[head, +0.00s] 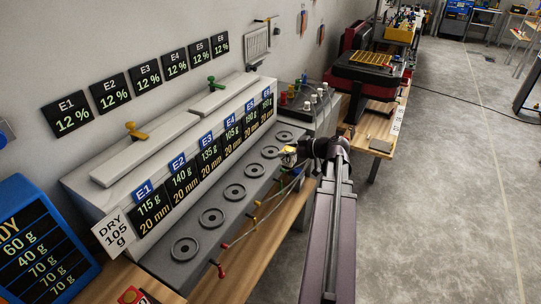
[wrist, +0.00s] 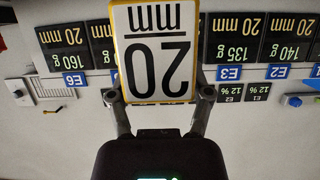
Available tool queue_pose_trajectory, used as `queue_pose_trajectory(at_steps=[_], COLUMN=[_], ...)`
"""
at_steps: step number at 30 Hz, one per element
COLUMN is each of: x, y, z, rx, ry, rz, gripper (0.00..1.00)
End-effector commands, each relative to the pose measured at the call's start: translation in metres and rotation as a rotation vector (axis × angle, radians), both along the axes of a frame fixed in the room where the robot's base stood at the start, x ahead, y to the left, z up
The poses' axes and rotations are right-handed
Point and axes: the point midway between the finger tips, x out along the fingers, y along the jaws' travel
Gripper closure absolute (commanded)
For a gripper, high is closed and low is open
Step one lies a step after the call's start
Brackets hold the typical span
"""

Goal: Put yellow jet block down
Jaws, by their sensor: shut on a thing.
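My gripper (wrist: 160,98) is shut on the yellow jet block (wrist: 152,50), with one finger at each side of it. In the wrist view the block shows a white face reading "20 mm", upside down, with a yellow border. In the head view my gripper (head: 296,158) and a small part of the yellow block (head: 288,150) are over the front side of the grey bench unit (head: 170,262), near its farther round pads. The block looks raised; the gap beneath it cannot be told. A round pad (head: 234,193) lies bare on the ledge, with several others in the row.
Displays E1 to E6 (head: 150,205) stand behind the pads. Small coloured levers (head: 220,270) stick out along the unit's front. A blue weight board (head: 40,240) stands at the near left. A red and black machine (head: 368,72) stands beyond. The floor (head: 450,200) at right is clear.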

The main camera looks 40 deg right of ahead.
Motion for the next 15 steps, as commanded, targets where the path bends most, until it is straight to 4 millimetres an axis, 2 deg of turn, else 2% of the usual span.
queue_pose_trajectory(at_steps=[8,15], x=[0.002,0.025], y=[0.000,-0.007], z=[0.000,-0.002], rx=[0.000,-0.001], ry=[0.000,0.000], rz=[0.000,0.001], gripper=[0.90,0.90])
